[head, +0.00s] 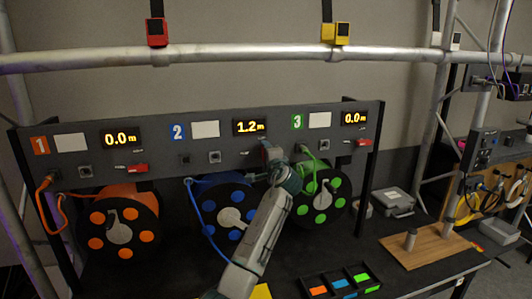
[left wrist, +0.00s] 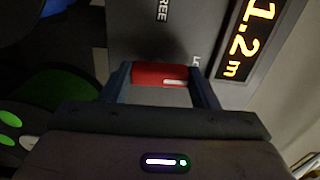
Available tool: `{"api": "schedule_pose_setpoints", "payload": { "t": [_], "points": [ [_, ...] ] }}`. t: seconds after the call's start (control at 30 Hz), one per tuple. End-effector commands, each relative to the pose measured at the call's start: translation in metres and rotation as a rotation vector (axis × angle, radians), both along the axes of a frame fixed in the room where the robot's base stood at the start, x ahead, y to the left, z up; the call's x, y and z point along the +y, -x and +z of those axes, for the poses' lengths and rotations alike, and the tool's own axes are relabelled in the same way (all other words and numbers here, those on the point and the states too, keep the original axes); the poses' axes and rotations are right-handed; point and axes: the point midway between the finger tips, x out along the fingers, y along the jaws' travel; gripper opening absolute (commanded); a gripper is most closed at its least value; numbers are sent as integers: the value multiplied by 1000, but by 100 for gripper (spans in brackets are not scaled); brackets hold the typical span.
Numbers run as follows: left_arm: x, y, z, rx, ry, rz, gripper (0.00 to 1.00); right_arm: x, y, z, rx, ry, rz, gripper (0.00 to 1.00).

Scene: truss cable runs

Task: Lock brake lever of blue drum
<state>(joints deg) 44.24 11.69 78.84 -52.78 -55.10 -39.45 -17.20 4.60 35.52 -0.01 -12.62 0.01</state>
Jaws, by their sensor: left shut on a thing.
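The blue drum (head: 222,196) hangs under panel section 2, with blue cable around it. Its display (head: 249,127) reads 1.2 m and also shows in the left wrist view (left wrist: 250,38). My left gripper (head: 270,150) is up at the panel just below that display and hides the lever in the head view. In the left wrist view, my left gripper (left wrist: 162,88) is shut on the red brake lever handle (left wrist: 160,73). The handle lies beside a partly hidden label starting with L; the word FREE (left wrist: 162,10) is farther off. My right gripper is in neither view.
An orange drum (head: 125,195) hangs at left and a green drum (head: 333,178) at right, close beside my arm. Their red levers (head: 138,168) (head: 364,142) sit on the same panel. A tray (head: 340,285) and a wooden board (head: 430,248) lie on the table.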

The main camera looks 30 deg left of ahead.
Motion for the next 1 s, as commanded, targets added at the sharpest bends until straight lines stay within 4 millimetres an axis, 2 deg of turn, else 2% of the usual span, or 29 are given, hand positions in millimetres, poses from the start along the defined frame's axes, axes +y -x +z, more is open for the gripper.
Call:
{"api": "schedule_pose_setpoints", "payload": {
  "t": [0.67,0.7,0.77,0.8,1.0],
  "points": [
    [0,0,-2,48,-39,0,32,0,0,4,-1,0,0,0],
    [0,0,-2,48,-39,0,60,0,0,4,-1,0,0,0],
    [0,0,-1,48,-39,0,72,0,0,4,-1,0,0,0],
    [0,0,-1,47,-39,0,76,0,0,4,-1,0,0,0],
    [0,0,-1,46,-38,0,76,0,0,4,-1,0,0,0]
  ]
}}
